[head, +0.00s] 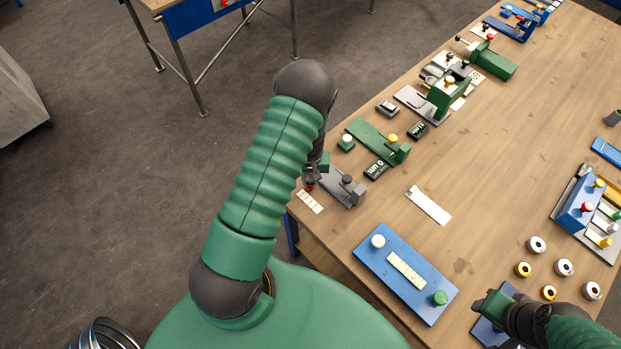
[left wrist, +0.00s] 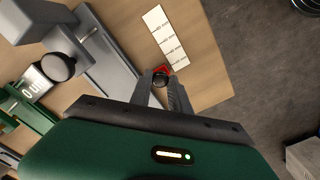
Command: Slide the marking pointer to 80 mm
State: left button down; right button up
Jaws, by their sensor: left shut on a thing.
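My left gripper (head: 311,184) is at the table's near left corner, at the left end of a grey slide device (head: 345,187). In the left wrist view its fingers (left wrist: 161,80) are closed around a small dark round knob (left wrist: 161,79) with a red pointer tip (left wrist: 164,69) beside it. The red tip is near the end of a white label strip (left wrist: 166,38) with printed markings. The grey device (left wrist: 105,62) lies just left of the fingers there. A small display (head: 376,170) stands behind the device and appears to read 0 mm. My right gripper (head: 487,304) is low at the right; its jaws are unclear.
A blue board (head: 385,250) with white and green knobs lies nearer to me. A white strip (head: 428,205) lies mid-table. A green fixture (head: 372,139) stands behind the display. Several ring-shaped pieces (head: 537,244) sit at the right. Bare wood lies between them.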

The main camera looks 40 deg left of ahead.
pick_arm(q)
jog(key=d, duration=0.6)
jog(key=shift+s+d, duration=0.25)
jog(key=shift+s, duration=0.1)
jog(key=shift+f, duration=0.1)
jog(key=c, duration=1.3)
grip_release()
jog(key=shift+a, duration=0.1)
jog(key=shift+o, duration=0.5)
jog(key=shift+w, duration=0.15)
notch_tip(320, 180, up, 17)
jog(key=b, duration=0.1)
jog(key=shift+d+b, duration=0.2)
jog(key=shift+b, duration=0.15)
jog(key=shift+w+a+f, duration=0.1)
jog(key=shift+f, duration=0.05)
